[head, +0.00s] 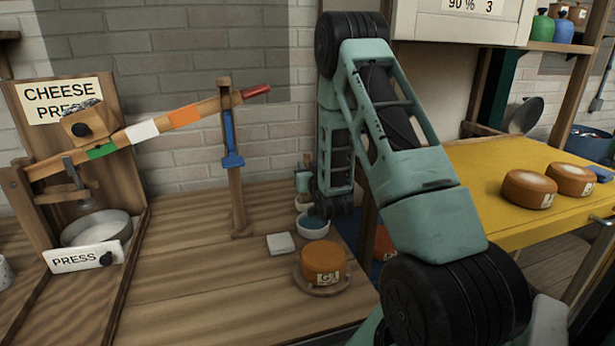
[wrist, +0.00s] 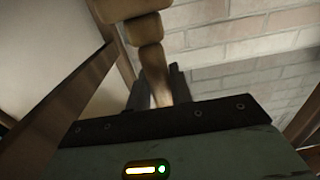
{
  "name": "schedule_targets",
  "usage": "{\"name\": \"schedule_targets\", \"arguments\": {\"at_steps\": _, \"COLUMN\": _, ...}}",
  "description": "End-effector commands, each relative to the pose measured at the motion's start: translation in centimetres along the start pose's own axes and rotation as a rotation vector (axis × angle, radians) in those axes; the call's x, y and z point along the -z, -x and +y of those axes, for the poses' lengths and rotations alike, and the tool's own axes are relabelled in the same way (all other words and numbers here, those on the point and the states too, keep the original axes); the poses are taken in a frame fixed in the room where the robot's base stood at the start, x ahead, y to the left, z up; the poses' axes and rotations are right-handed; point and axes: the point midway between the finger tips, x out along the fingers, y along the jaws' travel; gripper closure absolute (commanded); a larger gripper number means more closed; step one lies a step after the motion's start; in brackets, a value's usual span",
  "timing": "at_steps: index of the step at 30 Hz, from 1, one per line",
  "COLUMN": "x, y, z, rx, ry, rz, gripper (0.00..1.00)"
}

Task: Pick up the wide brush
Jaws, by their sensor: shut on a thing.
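In the wrist view my gripper (wrist: 163,88) points away from the camera, its two dark fingers on either side of a brown wooden piece (wrist: 153,68). The fingers are closed on this piece, which looks like the handle of the wide brush. It extends up and left into thicker rounded wooden parts that leave the top of the picture. No bristles can be made out.
An orange cheese (head: 323,261) sits on a round board beside a white tile (head: 280,243). A cheese press (head: 97,228) stands left. A yellow table (head: 500,190) with cheeses is right.

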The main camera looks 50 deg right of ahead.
Motion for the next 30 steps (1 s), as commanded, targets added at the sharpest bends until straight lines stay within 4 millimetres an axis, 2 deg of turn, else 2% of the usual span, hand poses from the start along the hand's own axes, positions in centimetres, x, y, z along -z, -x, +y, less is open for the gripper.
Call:
{"name": "schedule_targets", "arguments": {"at_steps": 8, "x": 2.7, "y": 0.0, "z": 0.0, "rx": 0.000, "ry": 0.000, "rz": 0.006, "gripper": 1.00}}
{"name": "schedule_targets", "arguments": {"at_steps": 18, "x": 8.1, "y": 0.0, "z": -0.1, "rx": 0.001, "ry": 0.000, "rz": 0.006, "gripper": 1.00}}
{"name": "schedule_targets", "arguments": {"at_steps": 21, "x": 9.1, "y": 0.0, "z": 0.0, "rx": 0.000, "ry": 0.000, "rz": 0.005, "gripper": 1.00}}
{"name": "schedule_targets", "arguments": {"at_steps": 30, "x": 9.9, "y": 0.0, "z": 0.0, "rx": 0.000, "ry": 0.000, "rz": 0.001, "gripper": 1.00}}
